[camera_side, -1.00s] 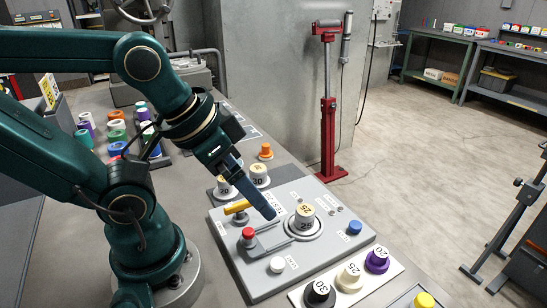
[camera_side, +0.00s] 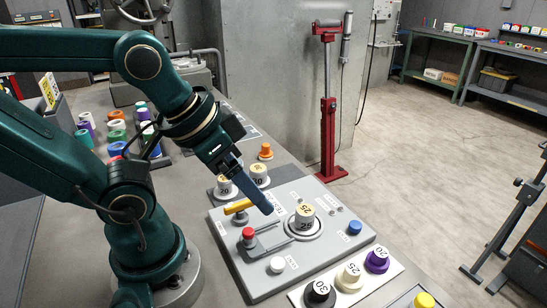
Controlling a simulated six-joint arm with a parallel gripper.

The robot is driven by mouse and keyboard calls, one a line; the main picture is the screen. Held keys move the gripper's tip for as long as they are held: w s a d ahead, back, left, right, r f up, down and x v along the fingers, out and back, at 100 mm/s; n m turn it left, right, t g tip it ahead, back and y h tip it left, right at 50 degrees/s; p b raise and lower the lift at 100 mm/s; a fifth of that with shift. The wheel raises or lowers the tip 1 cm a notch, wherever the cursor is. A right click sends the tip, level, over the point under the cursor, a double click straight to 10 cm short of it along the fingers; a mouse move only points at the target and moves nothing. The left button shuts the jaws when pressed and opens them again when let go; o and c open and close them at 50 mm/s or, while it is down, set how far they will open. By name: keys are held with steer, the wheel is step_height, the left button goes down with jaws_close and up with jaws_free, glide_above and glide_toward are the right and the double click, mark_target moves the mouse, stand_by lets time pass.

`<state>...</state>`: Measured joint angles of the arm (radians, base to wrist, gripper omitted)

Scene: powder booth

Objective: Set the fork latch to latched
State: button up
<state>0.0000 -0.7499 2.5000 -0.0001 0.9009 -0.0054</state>
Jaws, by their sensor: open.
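The fork latch is a grey two-pronged slide (camera_side: 268,248) on the light grey panel (camera_side: 244,282), with a red knob (camera_side: 248,233) at its left end. I cannot tell whether the prongs engage the cup's base. My gripper (camera_side: 265,209) is open and empty, with its blue fingers tilted down above the panel, behind the fork latch and left of the cup. The fingers overlap in this view, so the gap between them is hidden.
A yellow lever (camera_side: 238,206) sits just left of my fingers. A white button (camera_side: 277,265) and a blue button (camera_side: 355,228) stand on the panel. A white tray (camera_side: 336,302) in front holds black, cream and purple cups. Other cream cups (camera_side: 259,172) stand behind the panel.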

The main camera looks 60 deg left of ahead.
steer(key=shift+s+d+r+n, duration=0.1)
steer(key=shift+s+d+n, duration=0.05)
steer(key=shift+n, duration=0.15)
steer(key=shift+c, duration=0.7)
steer(key=n+g+h, duration=0.3)
steer(key=n+g, duration=0.5)
glide_above(248, 230)
steer(key=w, duration=0.2)
steer(key=f, duration=0.6)
steer(key=shift+s+a, duration=0.1)
steer(key=shift+a, duration=0.3)
steer(key=shift+a+f+g, duration=0.2)
steer(key=shift+f+g, duration=0.1)
steer(key=shift+f, duration=0.05)
steer(key=shift+s+f, duration=0.2)
steer(key=shift+f, duration=0.25)
steer(key=shift+x, duration=2.3)
